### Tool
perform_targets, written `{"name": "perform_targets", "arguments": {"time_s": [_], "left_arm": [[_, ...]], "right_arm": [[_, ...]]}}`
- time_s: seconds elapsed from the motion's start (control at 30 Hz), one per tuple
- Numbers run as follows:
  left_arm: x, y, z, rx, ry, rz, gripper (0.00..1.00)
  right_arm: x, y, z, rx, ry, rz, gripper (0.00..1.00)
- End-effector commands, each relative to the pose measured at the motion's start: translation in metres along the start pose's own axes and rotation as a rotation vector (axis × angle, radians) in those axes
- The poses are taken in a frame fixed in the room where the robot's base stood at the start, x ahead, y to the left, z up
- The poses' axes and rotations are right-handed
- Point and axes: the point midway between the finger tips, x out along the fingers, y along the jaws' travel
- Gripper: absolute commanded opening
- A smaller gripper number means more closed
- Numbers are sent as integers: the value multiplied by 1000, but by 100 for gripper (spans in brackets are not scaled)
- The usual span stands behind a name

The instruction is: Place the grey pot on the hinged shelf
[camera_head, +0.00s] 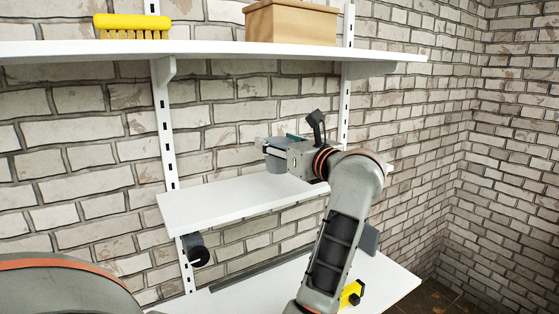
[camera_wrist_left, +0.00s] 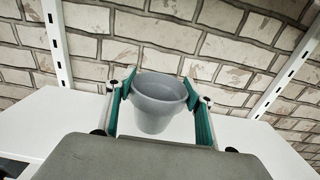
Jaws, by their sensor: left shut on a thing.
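The grey pot (camera_wrist_left: 157,105) is upright between the teal finger pads of my left gripper (camera_wrist_left: 160,95) in the left wrist view. In the head view, my left gripper (camera_head: 272,146) is shut on the pot (camera_head: 276,165), which shows partly below the fingers. The white middle shelf (camera_head: 210,207), apparently the hinged shelf, lies under the gripper. The pot is over the shelf's back part; I cannot tell whether its base touches the shelf. The shelf also shows in the left wrist view (camera_wrist_left: 262,145). My right gripper is not in view.
A white upper shelf (camera_head: 220,50) above holds a yellow brush (camera_head: 132,27) and a wooden box (camera_head: 290,22). A lower white surface (camera_head: 250,290) has a yellow object (camera_head: 352,292) near my arm. A dark round object (camera_head: 198,251) sits below the middle shelf. The middle shelf's left part is clear.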

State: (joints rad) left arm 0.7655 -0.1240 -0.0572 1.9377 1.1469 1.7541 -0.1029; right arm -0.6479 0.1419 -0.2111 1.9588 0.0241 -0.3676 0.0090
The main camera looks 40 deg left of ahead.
Motion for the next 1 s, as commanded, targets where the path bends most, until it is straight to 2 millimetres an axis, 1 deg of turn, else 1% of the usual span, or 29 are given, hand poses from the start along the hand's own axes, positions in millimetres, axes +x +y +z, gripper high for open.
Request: {"name": "perform_targets", "arguments": {"time_s": [0.13, 0.33, 0.6, 0.73, 0.77, 0.8, 0.83, 1.0], "left_arm": [[0, 0, -11, 1, -1, 0, 25], [0, 0, -37, 2, -1, 0, 25], [0, 0, -39, -2, -1, -1, 25], [0, 0, -43, -1, 0, -1, 25], [0, 0, -43, -1, 0, -1, 55], [0, 0, -42, -2, 0, -1, 65], [0, 0, -42, -2, 0, -1, 69], [0, 0, -42, -2, 0, -1, 69]], "right_arm": [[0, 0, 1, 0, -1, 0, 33], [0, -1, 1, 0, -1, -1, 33], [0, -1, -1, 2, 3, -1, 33], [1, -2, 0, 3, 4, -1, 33], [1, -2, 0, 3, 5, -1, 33], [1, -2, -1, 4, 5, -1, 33], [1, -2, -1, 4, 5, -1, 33], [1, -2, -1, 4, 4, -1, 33]]}}
